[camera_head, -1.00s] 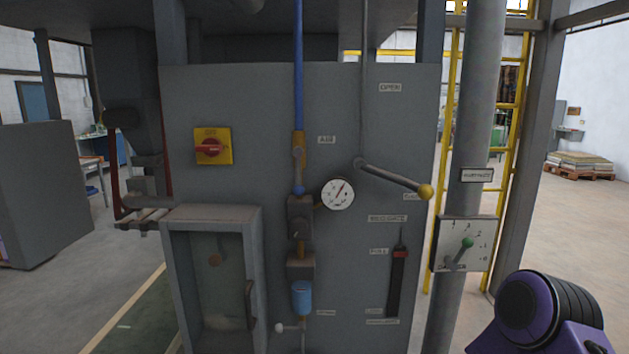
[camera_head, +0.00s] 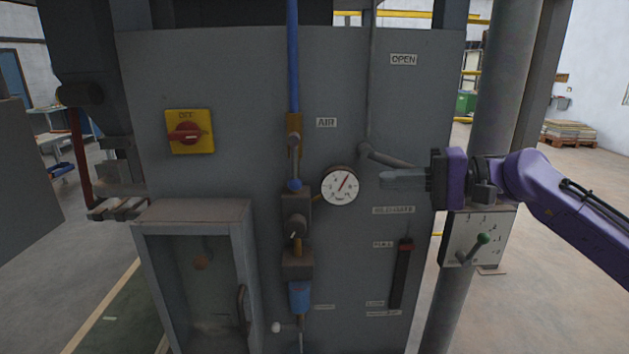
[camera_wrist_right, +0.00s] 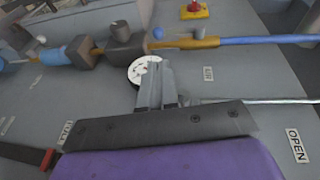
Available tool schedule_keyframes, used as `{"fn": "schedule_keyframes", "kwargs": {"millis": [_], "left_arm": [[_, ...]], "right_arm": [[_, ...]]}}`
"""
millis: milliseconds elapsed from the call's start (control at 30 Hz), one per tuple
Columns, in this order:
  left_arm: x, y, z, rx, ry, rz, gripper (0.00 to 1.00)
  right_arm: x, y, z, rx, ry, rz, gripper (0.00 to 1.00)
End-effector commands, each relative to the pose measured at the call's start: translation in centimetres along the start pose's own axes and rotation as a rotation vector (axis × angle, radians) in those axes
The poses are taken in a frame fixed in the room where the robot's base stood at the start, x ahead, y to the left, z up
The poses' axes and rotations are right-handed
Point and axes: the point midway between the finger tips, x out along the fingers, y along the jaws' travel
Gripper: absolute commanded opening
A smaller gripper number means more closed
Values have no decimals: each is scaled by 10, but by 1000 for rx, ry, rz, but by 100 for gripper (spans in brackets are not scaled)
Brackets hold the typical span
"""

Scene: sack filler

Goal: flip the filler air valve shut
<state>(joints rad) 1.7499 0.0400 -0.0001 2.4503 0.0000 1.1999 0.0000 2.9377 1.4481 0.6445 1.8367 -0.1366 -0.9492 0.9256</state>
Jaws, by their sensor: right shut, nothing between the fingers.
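The air valve (camera_head: 294,135) is a brass-coloured body on the blue vertical pipe, left of the AIR label. Its short lever (camera_head: 294,165) hangs down along the pipe and ends in a blue ball (camera_head: 295,185). In the right wrist view the blue ball (camera_wrist_right: 158,33) shows beyond the fingertips, near the brass part (camera_wrist_right: 195,43). My right gripper (camera_head: 385,180) is shut and empty. It points left in front of the panel, right of the pressure gauge (camera_head: 340,186) and apart from the valve lever. In the right wrist view its fingers (camera_wrist_right: 155,80) overlap the gauge. My left gripper is out of view.
A long grey lever (camera_head: 385,157) passes behind my right gripper, which hides its end. A red-yellow switch (camera_head: 190,132) is at upper left. Bare panel lies left of the pipe.

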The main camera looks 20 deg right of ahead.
Motion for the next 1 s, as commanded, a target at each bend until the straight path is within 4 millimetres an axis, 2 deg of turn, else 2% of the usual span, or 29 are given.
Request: {"fn": "schedule_keyframes", "kwargs": {"millis": [167,500,700,833,1000], "left_arm": [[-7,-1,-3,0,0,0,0],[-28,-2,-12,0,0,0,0],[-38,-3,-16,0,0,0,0],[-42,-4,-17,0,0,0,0],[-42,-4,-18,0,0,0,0]], "right_arm": [[13,-2,0,2,-3,5,0],[88,0,1,4,-8,8,0],[125,0,1,4,-6,5,0],[139,0,0,2,-4,3,0],[144,1,1,1,-4,2,0]]}}
